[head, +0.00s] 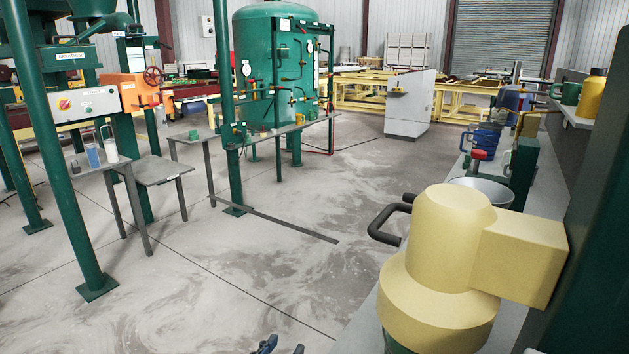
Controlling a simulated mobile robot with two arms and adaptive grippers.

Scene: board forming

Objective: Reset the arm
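The tips of my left gripper (281,348) just show at the bottom edge, left of the workbench. Two dark blue-grey finger parts stand apart there, with only floor visible between them. The rest of this gripper and its arm are cut off by the frame. My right gripper is not in view.
A large yellow machine (450,255) with a dark handle stands close on the right bench. Behind it are a metal bowl (482,190) and blue buckets (480,140). A grey side table (160,170) and green posts stand left.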

